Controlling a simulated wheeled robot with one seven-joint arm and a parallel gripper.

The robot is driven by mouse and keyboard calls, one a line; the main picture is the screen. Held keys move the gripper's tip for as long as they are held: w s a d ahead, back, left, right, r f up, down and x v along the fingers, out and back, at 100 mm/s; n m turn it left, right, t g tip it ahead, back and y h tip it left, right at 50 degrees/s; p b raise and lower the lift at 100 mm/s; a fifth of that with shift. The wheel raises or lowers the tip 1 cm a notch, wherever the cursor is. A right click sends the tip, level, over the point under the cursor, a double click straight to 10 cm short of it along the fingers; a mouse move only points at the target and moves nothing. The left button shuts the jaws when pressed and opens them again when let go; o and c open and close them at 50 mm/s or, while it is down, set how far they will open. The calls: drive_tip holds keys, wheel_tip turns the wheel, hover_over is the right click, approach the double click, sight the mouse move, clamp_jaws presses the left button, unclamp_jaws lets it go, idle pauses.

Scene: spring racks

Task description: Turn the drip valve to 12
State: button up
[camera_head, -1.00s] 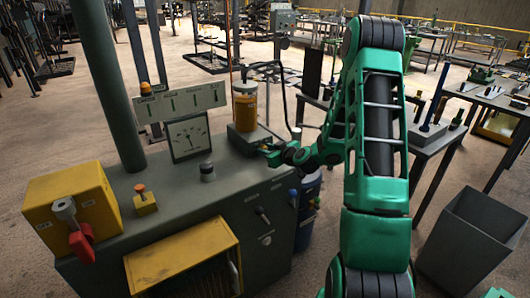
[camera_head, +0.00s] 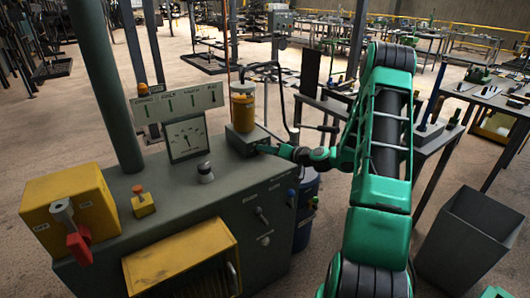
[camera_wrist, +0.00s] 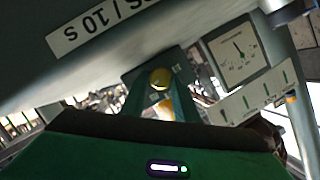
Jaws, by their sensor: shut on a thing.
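The lubricator with an amber reservoir (camera_head: 243,105) stands on a grey block (camera_head: 240,140) at the back right of the console. My gripper (camera_head: 260,149) is at the right front of this block. In the wrist view its green fingers (camera_wrist: 160,104) are shut around a small brass-coloured part with a round end (camera_wrist: 160,78), which appears to be the drip valve. The fingers cover much of the valve. I cannot read any setting on it. A white gauge (camera_head: 187,136) with a needle stands on the console and also shows in the wrist view (camera_wrist: 239,47).
The console (camera_head: 205,200) carries a grey knob (camera_head: 205,172), an orange-topped button (camera_head: 140,200) and a yellow box (camera_head: 72,205) with a red lever. A post (camera_head: 105,85) rises at the left. A grey bin (camera_head: 470,240) stands at the right.

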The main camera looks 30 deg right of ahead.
drive_tip(key=shift+s+f+m, duration=0.1)
drive_tip(key=shift+f+m, duration=0.15)
drive_tip(key=shift+m, duration=0.15)
drive_tip(key=o, duration=0.8)
drive_tip(key=shift+r, duration=0.1)
drive_tip(key=v, duration=1)
drive_tip(key=shift+s+d, duration=0.25)
drive_tip(key=shift+d, duration=0.05)
